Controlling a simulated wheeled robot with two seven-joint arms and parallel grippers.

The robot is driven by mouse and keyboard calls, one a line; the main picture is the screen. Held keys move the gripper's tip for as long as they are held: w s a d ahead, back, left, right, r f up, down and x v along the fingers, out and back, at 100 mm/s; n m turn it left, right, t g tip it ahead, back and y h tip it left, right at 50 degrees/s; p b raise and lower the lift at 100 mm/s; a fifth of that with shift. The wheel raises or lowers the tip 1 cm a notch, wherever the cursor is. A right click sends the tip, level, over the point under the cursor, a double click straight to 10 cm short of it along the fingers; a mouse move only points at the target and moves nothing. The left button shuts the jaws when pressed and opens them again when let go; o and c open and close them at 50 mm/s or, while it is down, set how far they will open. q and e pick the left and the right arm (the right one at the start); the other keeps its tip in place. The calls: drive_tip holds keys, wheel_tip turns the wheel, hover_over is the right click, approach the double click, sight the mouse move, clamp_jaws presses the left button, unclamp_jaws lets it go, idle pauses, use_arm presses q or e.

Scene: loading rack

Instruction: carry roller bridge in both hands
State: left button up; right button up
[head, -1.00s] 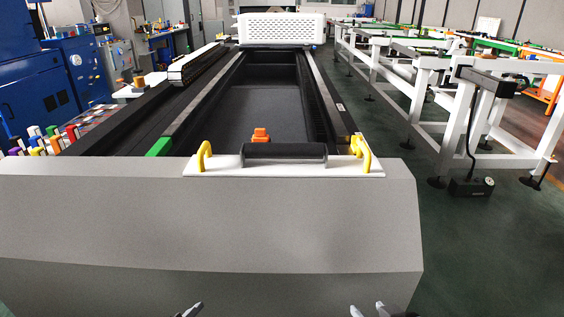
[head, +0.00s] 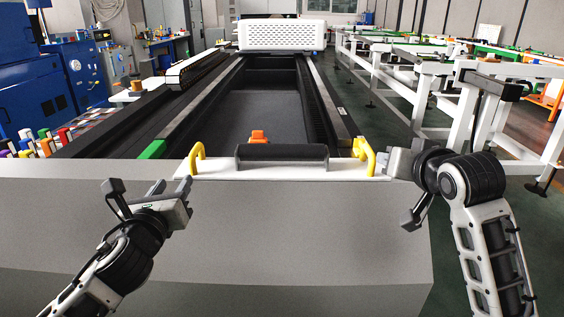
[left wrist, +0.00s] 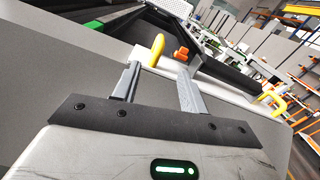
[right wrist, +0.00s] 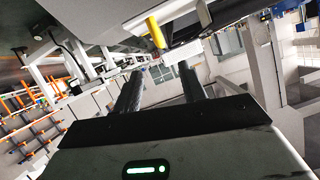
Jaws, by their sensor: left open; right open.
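The roller bridge is a white plate (head: 215,170) with a dark roller (head: 282,155) and a yellow handle at each end. It lies across the near end of the long grey machine. My left gripper (head: 170,187) is open, just in front of and below the left handle (head: 196,157); that handle shows beyond the fingertips in the left wrist view (left wrist: 156,50). My right gripper (head: 394,160) is open, close to the right of the right handle (head: 365,154). The right wrist view shows that handle (right wrist: 156,33) ahead of the spread fingers. Both grippers are empty.
An orange block (head: 258,136) stands behind the roller. A green block (head: 152,149) is on the machine's left rail. White rack frames (head: 466,105) stand to the right, with dark green floor between. A white perforated cover (head: 282,35) is at the far end.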

sight(194, 148)
use_arm(q)
drive_tip(key=w, duration=1.5)
drive_tip(key=shift+w+d, duration=0.1)
drive_tip(key=shift+w, duration=0.2)
use_arm(e)
drive_tip(key=x, duration=1.5)
drive_tip(key=shift+w+f, duration=0.1)
drive_tip(key=shift+w, duration=0.2)
use_arm(q)
clamp_jaws()
use_arm(e)
clamp_jaws()
drive_tip(key=shift+f, duration=0.1)
